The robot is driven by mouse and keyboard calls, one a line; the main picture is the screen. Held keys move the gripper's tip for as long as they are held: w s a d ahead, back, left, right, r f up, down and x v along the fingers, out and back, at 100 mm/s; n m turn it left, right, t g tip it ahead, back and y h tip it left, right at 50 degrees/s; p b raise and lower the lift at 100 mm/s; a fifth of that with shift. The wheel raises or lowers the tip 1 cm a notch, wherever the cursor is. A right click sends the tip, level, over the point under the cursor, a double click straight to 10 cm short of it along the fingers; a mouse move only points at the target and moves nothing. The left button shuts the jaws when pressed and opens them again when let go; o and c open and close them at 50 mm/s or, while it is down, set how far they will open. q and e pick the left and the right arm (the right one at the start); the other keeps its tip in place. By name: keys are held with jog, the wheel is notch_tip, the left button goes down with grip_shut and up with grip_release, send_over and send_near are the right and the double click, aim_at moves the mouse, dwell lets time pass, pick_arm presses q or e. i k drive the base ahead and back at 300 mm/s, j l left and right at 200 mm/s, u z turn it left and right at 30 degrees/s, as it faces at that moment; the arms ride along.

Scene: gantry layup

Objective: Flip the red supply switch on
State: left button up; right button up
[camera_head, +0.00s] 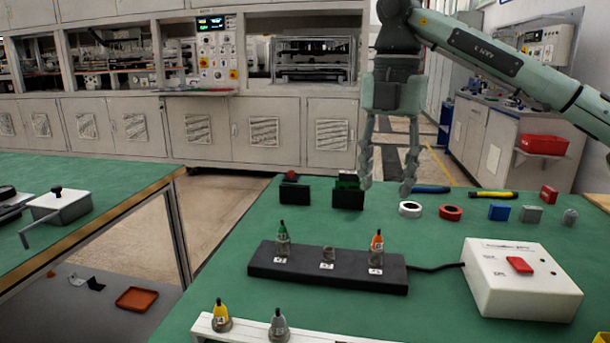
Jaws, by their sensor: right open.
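The red supply switch (519,265) is a small red rocker on top of a white supply box (522,290) at the right of the green table. Which way the rocker is tilted is too small to tell. A black cable runs from the box to a black block (327,268) with several labelled sockets. Green-tipped and orange-tipped plugs stand in its two outer sockets. My right gripper (389,187) is open and empty, fingers pointing down, above the back of the table. It is apart from the box, behind and left of it. My left gripper is not in view.
Black holders (348,194), a white tape ring (410,209), a red tape ring (450,212) and small blocks line the table's back. A white rail (250,331) with yellow and grey plugs is in front.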

aim_at(518, 264)
jog(key=k, duration=1.45)
